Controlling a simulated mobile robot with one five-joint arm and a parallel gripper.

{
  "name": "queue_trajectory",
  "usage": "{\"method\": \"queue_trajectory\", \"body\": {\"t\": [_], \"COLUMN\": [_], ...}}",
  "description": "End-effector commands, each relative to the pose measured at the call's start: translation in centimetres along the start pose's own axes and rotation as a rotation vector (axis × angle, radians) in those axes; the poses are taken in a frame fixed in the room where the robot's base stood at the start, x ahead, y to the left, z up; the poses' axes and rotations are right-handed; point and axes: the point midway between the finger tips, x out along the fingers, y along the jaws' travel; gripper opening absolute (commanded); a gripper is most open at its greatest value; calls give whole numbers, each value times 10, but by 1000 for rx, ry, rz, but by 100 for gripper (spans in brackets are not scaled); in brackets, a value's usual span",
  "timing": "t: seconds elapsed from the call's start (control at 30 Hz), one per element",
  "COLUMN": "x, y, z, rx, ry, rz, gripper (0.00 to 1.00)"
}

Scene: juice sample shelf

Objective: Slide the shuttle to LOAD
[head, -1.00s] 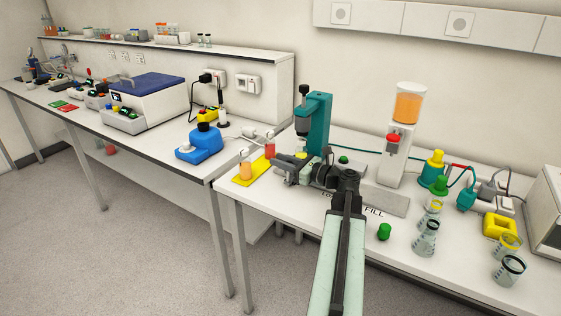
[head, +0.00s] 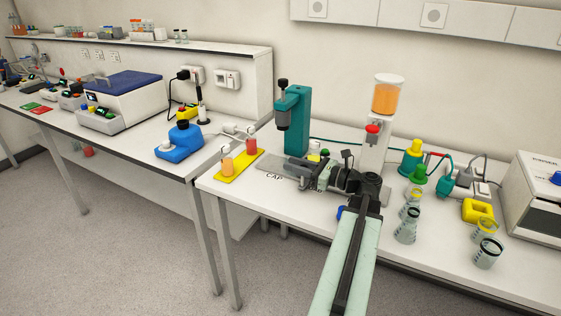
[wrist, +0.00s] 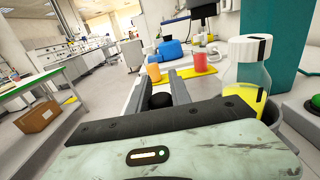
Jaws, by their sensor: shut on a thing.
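The shuttle's dark knob (wrist: 160,100) sits between the two fingers of my gripper (wrist: 158,86) in the wrist view. My gripper also shows in the head view (head: 312,176), shut at the grey rail (head: 272,167). The bottle with yellow liquid and a white cap (wrist: 245,78) stands upright beside my gripper, to its right in the wrist view. In the head view the bottle is mostly hidden behind my gripper. The rail's CAP label (head: 275,176) is readable to the left of my gripper. My gripper and arm hide the rest of the rail's front, with its other labels.
The teal press (head: 292,122) stands behind the rail, and the orange juice dispenser (head: 386,97) to the right. A yellow tray (head: 238,169) with two cups lies left of the rail.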

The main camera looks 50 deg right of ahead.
Motion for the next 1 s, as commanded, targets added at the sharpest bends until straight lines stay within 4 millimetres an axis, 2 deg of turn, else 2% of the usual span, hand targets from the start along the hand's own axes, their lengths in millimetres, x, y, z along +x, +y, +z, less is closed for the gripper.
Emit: {"method": "queue_trajectory", "body": {"t": [0.03,0.2,0.6,0.63,0.7,1.0], "x": [-9,-27,-30,-30,-30,-30], "y": [-2,-1,0,0,0,0], "z": [0,0,0,0,0,0], "rx": [0,0,0,0,0,0], "ry": [0,0,-1,-1,-1,0], "rz": [-6,-5,-1,-1,-1,0], "gripper": [0,0,0,33,47,47]}}
